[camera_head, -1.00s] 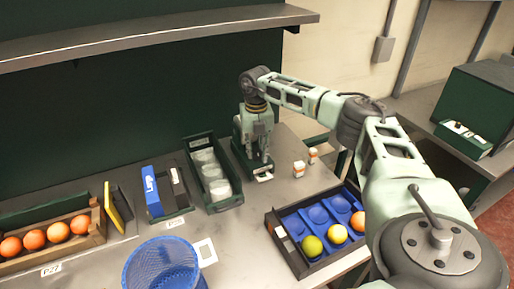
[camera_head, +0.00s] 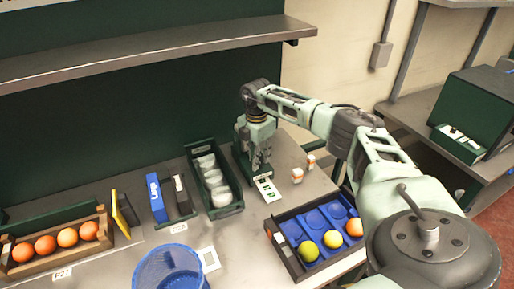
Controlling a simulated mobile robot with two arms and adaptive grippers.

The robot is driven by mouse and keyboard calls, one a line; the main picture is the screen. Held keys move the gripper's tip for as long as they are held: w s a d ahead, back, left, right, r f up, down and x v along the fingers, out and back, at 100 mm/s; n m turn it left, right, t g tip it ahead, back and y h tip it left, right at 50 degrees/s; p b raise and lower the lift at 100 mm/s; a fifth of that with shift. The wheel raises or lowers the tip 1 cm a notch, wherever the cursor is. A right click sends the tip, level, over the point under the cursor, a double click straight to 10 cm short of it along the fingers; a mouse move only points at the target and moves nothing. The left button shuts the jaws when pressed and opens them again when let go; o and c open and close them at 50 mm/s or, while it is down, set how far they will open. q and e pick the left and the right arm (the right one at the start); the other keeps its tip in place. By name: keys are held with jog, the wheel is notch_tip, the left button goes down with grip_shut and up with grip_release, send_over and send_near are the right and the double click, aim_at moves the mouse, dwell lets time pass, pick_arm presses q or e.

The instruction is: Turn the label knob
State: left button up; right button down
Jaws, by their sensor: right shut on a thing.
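My right gripper (camera_head: 258,160) points down over a small dark green label device (camera_head: 241,168) at the back of the bench. Its fingers are shut at the device's top, on what appears to be the label knob. The knob itself is hidden by the gripper and its turn angle cannot be seen. A white label strip with dark green marks (camera_head: 268,189) sticks out from the front of the device onto the bench. My left gripper is not in view.
A green bin of white cups (camera_head: 226,209) stands just left of the device. Two small orange-and-white items (camera_head: 297,175) stand to its right. A blue-celled tray (camera_head: 288,262) with fruit, a blue mesh basket (camera_head: 168,270) and a wooden orange crate (camera_head: 52,262) are nearer.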

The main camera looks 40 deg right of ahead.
jog(key=shift+w+r+m+p, duration=0.15)
jog(key=shift+m+p, duration=0.25)
jog(key=shift+m, duration=0.4)
jog(key=shift+w+r+m+p, duration=0.15)
jog(key=shift+m+p, duration=0.2)
jog(key=shift+m, duration=0.45)
jog(key=shift+d+m, duration=0.15)
jog(key=shift+m, duration=0.15)
jog(key=c, duration=1.7)
grip_release()
jog(key=shift+o, duration=0.4)
jog(key=shift+f, duration=0.15)
notch_tip(320, 180, up, 8)
jog(key=shift+f, duration=0.25)
